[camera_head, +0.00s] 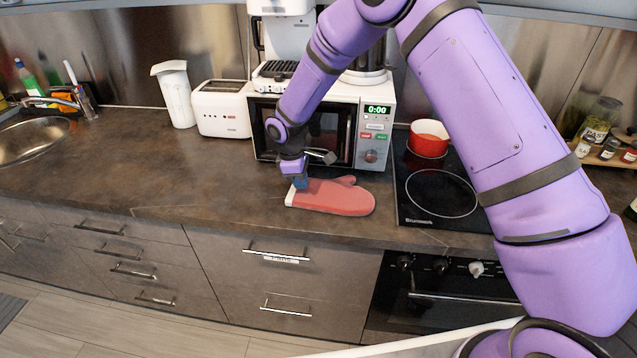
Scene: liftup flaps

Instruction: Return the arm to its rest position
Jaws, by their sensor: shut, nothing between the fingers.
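My purple arm (470,110) reaches up from the lower right, bends at the top of the view and comes down over the counter. My gripper (299,184) points down at the left end of a red oven mitt (335,196) lying flat on the counter. The gripper is shut, with nothing held. I cannot tell whether its tips touch the mitt or hang just above it. The gripper is small in the view and partly covers the mitt's left end.
A microwave (374,140) stands close behind the gripper, with a toaster (221,109) and a white pitcher (174,94) to its left. A red pot (429,138) sits on the cooktop (441,195) at right. The counter (120,165) left of the mitt is clear.

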